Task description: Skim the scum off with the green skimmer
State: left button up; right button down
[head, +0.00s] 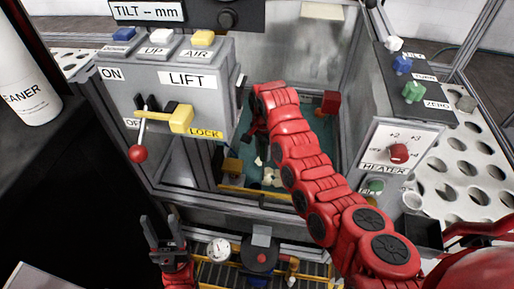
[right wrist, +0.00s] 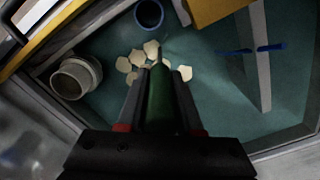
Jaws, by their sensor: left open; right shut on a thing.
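My right gripper (right wrist: 160,88) is shut on the green skimmer (right wrist: 160,105), whose dark green handle lies between its fingers in the right wrist view. The skimmer's head cannot be made out there. Pale scum flakes (right wrist: 138,60) lie in a cluster on the teal tank floor or liquid, just beyond the fingertips. I cannot tell whether the skimmer touches them. My left gripper (head: 161,220) is open and empty in front of the grey lift box.
In the right wrist view a pale round fitting (right wrist: 76,79), a dark blue cup (right wrist: 149,13) and a blue rod (right wrist: 250,49) stand around the flakes. The lift box (head: 185,80) and heater panel (head: 395,145) flank the tank opening. A gauge (head: 219,249) sits below.

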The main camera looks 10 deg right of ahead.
jog(key=s+d+p, duration=0.3)
jog(key=d+p, duration=0.2)
jog(key=d, duration=0.6)
notch_tip(320, 180, up, 16)
jog(key=p, duration=1.5)
jog(key=shift+s, duration=0.15)
